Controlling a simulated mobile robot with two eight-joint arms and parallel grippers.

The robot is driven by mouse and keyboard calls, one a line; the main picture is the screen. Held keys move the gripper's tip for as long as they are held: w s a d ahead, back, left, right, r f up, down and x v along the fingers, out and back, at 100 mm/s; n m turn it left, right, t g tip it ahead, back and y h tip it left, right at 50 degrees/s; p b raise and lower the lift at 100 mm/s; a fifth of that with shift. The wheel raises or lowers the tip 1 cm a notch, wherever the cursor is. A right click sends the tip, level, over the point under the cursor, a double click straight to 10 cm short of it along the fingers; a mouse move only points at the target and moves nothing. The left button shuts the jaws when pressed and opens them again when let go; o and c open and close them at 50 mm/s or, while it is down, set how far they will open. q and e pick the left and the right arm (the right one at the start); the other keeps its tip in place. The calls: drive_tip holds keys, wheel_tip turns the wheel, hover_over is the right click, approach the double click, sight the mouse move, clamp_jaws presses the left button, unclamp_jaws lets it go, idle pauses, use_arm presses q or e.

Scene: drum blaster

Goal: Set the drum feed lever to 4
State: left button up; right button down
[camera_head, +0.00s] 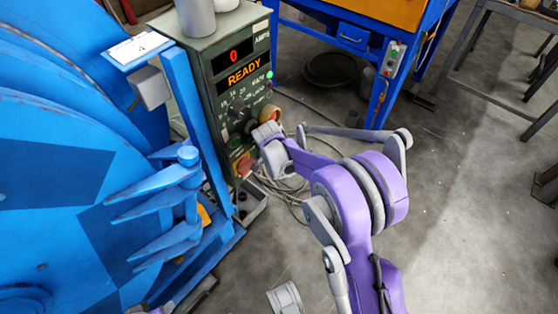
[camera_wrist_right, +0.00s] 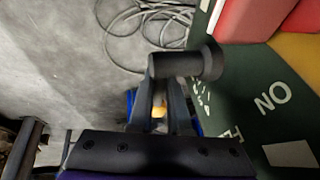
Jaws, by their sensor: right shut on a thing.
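The green control panel (camera_head: 225,55) stands left of centre in the head view, with a red 0 and the word READY on its displays. My right gripper (camera_wrist_right: 166,92) is shut on a dark lever handle (camera_wrist_right: 195,64) with a round flared end, which sticks out beside the panel face in the wrist view. In the head view my purple right arm reaches to the panel's lower right, and its wrist hides the grip. The lever's setting cannot be read.
A red and yellow switch (camera_head: 243,165) sits low on the panel. A large blue drum machine (camera_head: 60,160) with pointed blue arms fills the left. Loose cable (camera_head: 290,190) lies on the floor behind my arm. A blue stand (camera_head: 385,60) is at the back. Open floor lies right.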

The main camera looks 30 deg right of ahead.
drive_tip(key=shift+a+r+t+h, duration=0.1)
drive_tip(key=shift+r+t+h, duration=0.15)
drive_tip(key=shift+h, duration=0.35)
drive_tip(key=shift+r+t+h, duration=0.15)
drive_tip(key=shift+t+h, duration=0.2)
drive_tip(key=shift+h, duration=0.25)
drive_tip(key=shift+a+r+n+t+h+b, duration=0.1)
drive_tip(key=shift+r+n+t+h+b, duration=0.15)
drive_tip(key=shift+h, duration=0.4)
drive_tip(key=shift+r+n+t+h+b, duration=0.15)
drive_tip(key=shift+t+h+b, duration=0.15)
drive_tip(key=shift+h, duration=0.35)
drive_tip(key=shift+r, duration=0.1)
drive_tip(key=c, duration=0.9)
unclamp_jaws()
drive_tip(key=shift+o, duration=0.2)
drive_tip(key=p+v, duration=0.2)
drive_tip(key=v, duration=0.8)
drive_tip(key=shift+s+a+p, duration=0.3)
drive_tip(key=shift+p, duration=0.1)
drive_tip(key=shift+c, duration=0.2)
